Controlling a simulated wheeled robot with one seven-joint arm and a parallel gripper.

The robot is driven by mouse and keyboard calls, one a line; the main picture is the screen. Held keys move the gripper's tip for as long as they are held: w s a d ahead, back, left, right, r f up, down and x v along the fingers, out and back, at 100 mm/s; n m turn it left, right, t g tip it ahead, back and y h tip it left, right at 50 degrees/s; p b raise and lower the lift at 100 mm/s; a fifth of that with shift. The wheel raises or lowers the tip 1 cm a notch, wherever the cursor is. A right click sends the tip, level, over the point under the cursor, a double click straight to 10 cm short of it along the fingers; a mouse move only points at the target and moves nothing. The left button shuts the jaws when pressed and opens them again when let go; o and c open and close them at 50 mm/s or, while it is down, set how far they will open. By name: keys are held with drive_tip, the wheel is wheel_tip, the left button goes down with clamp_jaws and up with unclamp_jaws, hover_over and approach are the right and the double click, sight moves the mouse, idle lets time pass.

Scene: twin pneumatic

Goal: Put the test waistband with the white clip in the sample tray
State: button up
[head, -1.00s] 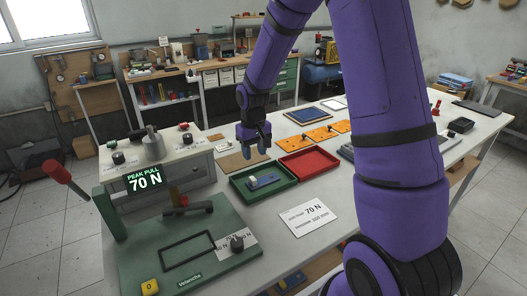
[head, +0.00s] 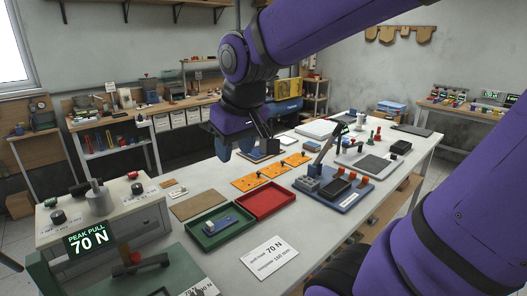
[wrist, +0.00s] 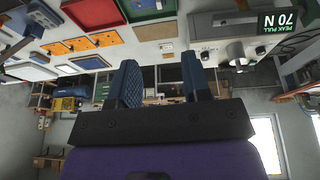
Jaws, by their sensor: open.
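A green tray (head: 193,238) stands on the near bench. A small blue-grey strip with a pale part (head: 220,226) lies inside it; it looks like the waistband, but the clip is too small to make out. My gripper (head: 244,146) is open and empty, raised above the bench beyond the trays. The wrist view shows its two fingers (wrist: 160,88) apart with nothing between them. That view also shows part of the green tray (wrist: 146,15) at its top edge.
A red tray (head: 285,201) adjoins the green one. Orange plates (head: 272,171) and a blue fixture with a lever (head: 345,198) lie beyond and to the right. A pull tester (head: 100,232) reading 70 N stands left. A white card (head: 265,257) lies in front.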

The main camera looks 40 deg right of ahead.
drive_tip(key=s+r+t, duration=0.1)
drive_tip(key=s+r, duration=0.1)
drive_tip(key=s, duration=0.7)
drive_tip(key=shift+a, duration=0.3)
idle(0.6)
